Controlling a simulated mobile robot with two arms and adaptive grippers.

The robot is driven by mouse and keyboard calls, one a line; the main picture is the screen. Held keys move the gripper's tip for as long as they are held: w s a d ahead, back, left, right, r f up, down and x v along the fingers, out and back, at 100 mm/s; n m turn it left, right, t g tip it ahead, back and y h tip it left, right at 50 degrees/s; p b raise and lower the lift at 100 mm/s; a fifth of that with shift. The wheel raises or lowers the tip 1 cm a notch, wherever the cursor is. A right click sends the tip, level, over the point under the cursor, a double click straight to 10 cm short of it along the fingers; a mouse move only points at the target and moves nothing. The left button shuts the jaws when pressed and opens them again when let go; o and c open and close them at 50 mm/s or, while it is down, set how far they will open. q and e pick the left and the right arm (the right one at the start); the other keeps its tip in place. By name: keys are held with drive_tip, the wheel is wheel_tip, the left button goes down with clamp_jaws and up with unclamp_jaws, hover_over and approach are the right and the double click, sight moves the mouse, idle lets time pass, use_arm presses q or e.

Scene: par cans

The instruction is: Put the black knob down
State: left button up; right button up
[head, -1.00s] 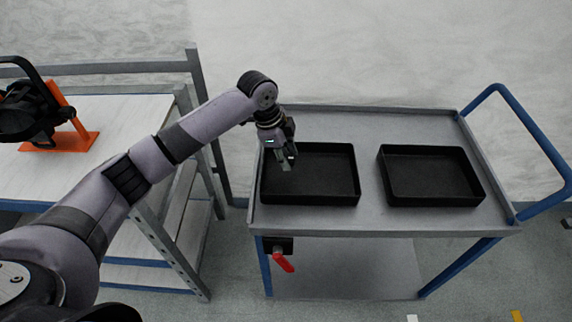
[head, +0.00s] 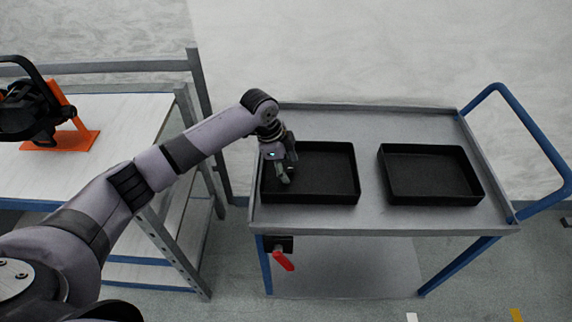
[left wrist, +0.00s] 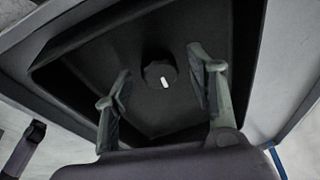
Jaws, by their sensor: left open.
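The black knob (left wrist: 160,75) has a white mark and shows in the left wrist view, inside a black tray (left wrist: 85,60). It sits beyond and between the two fingers, and neither finger appears to touch it. My left gripper (left wrist: 160,92) is open. In the head view my left gripper (head: 287,178) points down into the left black tray (head: 335,202) on the cart. The knob cannot be made out in the head view. My right gripper is not in view.
A second black tray (head: 435,201) stands to the right on the grey cart (head: 370,220). A blue handle (head: 535,125) is at the cart's right end. A bench (head: 115,120) at left holds a black lamp (head: 30,110) on an orange stand (head: 70,138). A red lever (head: 284,261) hangs below the cart's top.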

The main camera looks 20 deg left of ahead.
use_arm(q)
drive_tip(key=v, duration=1.2)
drive_tip(key=shift+b, duration=0.45)
